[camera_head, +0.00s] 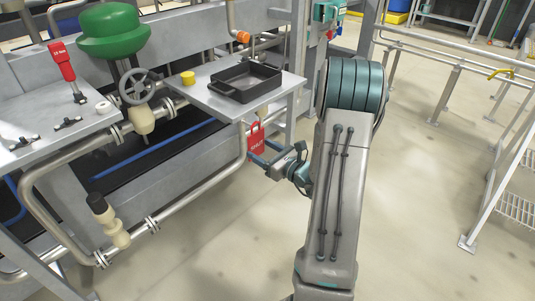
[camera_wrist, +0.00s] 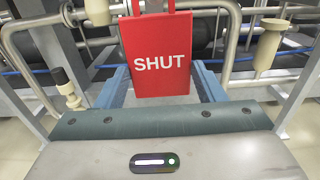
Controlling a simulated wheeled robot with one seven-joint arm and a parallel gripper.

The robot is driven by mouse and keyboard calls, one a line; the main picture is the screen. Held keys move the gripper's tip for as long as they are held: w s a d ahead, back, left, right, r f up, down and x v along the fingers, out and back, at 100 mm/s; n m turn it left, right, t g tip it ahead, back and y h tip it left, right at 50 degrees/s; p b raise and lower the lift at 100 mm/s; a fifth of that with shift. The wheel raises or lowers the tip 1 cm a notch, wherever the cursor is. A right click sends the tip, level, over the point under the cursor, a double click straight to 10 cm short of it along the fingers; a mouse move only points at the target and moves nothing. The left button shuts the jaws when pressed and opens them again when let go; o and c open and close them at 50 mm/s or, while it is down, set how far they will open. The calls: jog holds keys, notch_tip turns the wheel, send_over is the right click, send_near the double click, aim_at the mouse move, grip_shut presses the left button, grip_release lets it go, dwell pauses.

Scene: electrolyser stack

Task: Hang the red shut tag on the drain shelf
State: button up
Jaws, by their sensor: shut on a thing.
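The red shut tag (camera_head: 256,143) is a flat red plate with white letters and a loop on top. It is upright, just below and in front of the grey shelf (camera_head: 205,96) that carries the black tray. In the wrist view the tag (camera_wrist: 155,72) faces me, reading SHUT, between the blue fingers. My gripper (camera_head: 258,152) is shut on the tag. The loop's top is cut off in the wrist view, and I cannot tell whether it touches anything on the shelf.
A black tray (camera_head: 245,81) and a yellow cup (camera_head: 188,78) stand on the shelf. Steel pipes (camera_head: 190,194) run below and left of it. A red tool (camera_head: 64,65) and black fittings (camera_head: 68,123) are on the left bench. The floor (camera_head: 220,255) in front is clear.

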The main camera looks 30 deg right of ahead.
aim_at(257, 150)
jog(key=shift+x, duration=0.85)
jog(key=shift+w+a+f+b, duration=0.2)
jog(key=shift+w+f+b, duration=0.3)
jog(key=shift+w+f, duration=0.1)
jog(key=o, duration=1)
